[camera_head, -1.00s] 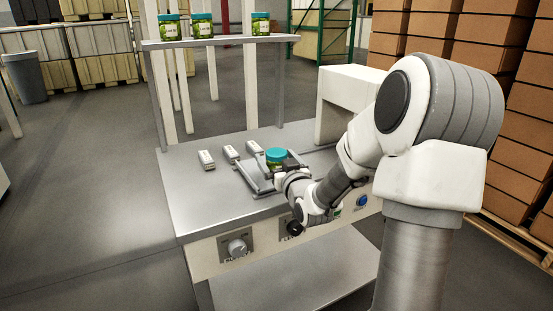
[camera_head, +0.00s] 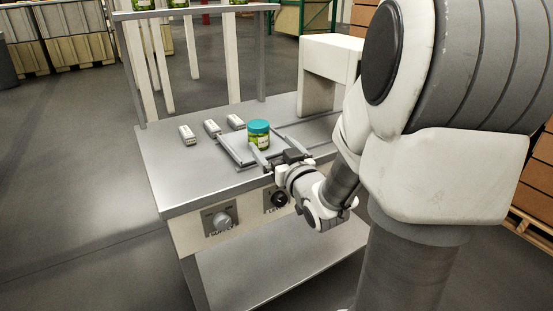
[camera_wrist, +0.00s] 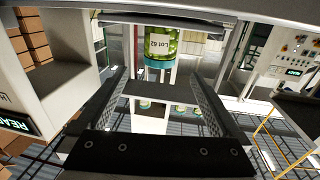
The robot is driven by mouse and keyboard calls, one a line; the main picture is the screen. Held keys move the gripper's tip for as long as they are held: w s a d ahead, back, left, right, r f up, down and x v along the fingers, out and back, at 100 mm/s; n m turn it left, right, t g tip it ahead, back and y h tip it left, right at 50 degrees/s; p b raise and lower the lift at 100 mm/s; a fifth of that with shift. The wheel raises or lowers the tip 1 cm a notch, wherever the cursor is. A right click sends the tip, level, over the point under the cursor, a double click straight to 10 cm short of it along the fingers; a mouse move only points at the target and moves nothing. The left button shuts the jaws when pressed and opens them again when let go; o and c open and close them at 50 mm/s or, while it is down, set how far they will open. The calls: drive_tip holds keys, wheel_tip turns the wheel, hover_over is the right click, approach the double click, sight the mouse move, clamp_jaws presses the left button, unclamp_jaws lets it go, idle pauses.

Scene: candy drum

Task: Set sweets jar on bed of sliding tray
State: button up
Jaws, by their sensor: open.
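The sweets jar (camera_head: 258,139), green with a teal lid, stands upright on the bed of the sliding tray (camera_head: 232,150) on the metal bench. In the wrist view the jar (camera_wrist: 163,42) shows its "Lot 62" label, beyond the fingertips and apart from them. My gripper (camera_head: 279,152) is open and empty, at the front right of the jar near the bench's front edge. In the wrist view the space between its fingers (camera_wrist: 163,88) is clear.
Several small white blocks (camera_head: 212,128) lie on the bench behind the tray. A white housing (camera_head: 328,60) stands at the bench's right. Front knobs (camera_head: 222,219) sit below the edge. More jars (camera_head: 178,3) stand on the raised shelf.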

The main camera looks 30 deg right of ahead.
drive_tip(key=shift+s+a+f+b, duration=0.15)
drive_tip(key=shift+s+b, duration=0.65)
drive_tip(key=shift+b, duration=0.5)
drive_tip(key=shift+s, duration=0.1)
